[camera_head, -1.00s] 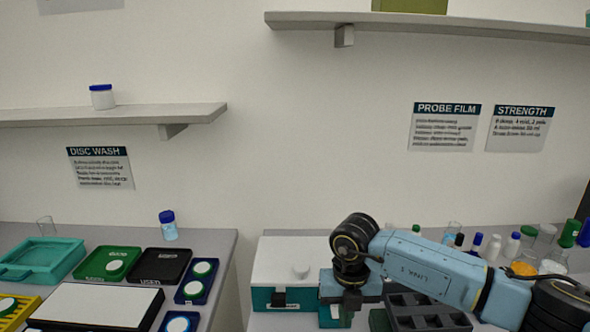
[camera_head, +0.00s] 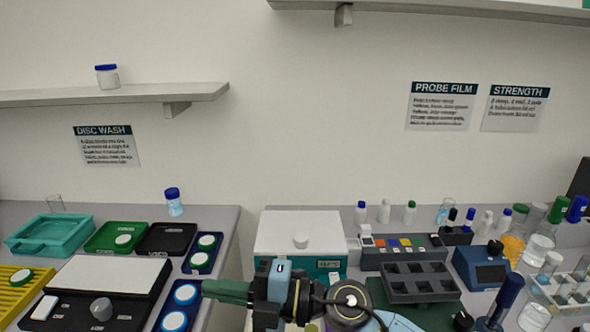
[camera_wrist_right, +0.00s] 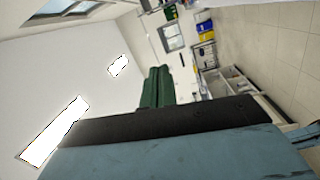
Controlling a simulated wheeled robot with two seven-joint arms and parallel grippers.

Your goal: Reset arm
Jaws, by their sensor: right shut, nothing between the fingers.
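My right arm comes in from the bottom of the head view, with blue and black links. Its right gripper (camera_head: 207,290) has green fingers that point left, over the gap between the two benches and close to the blue discs' holder. The fingers are shut with nothing between them. In the right wrist view the green fingers (camera_wrist_right: 155,88) lie together against a background of wall, ceiling lights and floor. My left gripper is in neither view.
The left bench holds a teal tray (camera_head: 18,244), a green tray (camera_head: 100,246), a black tray (camera_head: 166,253) and a white-topped plate (camera_head: 108,274). On the right bench are a white-lidded box (camera_head: 300,232), a dark compartment tray (camera_head: 420,292), a blue device (camera_head: 483,272) and several bottles.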

